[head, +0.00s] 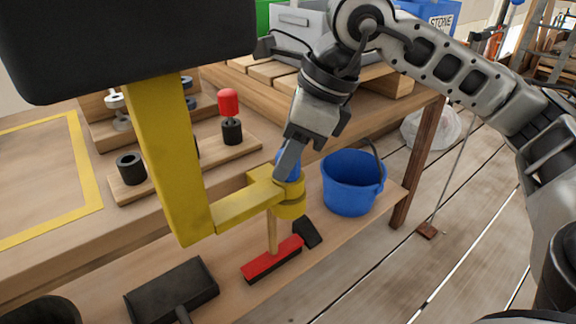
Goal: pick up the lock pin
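A pin with a red head (229,101), which looks like the lock pin, stands upright in a black collar (232,131) on a wooden rack. My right gripper (288,160) reaches down from the upper right, to the right of and nearer than that pin, and apart from it in the picture. Its fingers overlap a blue part (296,166) at the yellow ring (290,207) of a yellow bracket. I cannot tell if they touch the blue part or how wide they are spread. My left gripper is out of view.
The yellow bracket's upright (170,160), below a large black block (130,40), hides part of the rack (152,187). The floor at right is mostly clear.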

